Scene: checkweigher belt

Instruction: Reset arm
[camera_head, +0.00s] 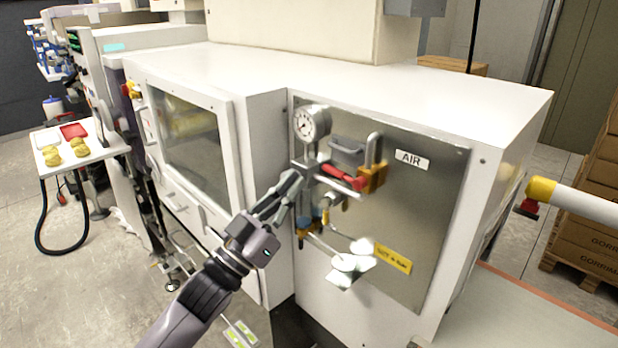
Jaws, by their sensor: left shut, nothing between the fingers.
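My left arm reaches up from the bottom of the head view. My left gripper (294,180) is shut and empty, with its fingertips close to the air unit on the metal panel; I cannot tell whether they touch it. The air unit has a round pressure gauge (311,122), a red valve handle (344,177) and a brass padlock (373,175) with a grey shackle. My right gripper is not in view.
The white machine cabinet (420,100) fills the middle, with an AIR label (411,159) and a yellow tag (393,258) on its panel. A side table (95,150) stands left. Stacked boxes (590,235) and a yellow-ended white rail (580,203) are at right. Floor is open at lower left.

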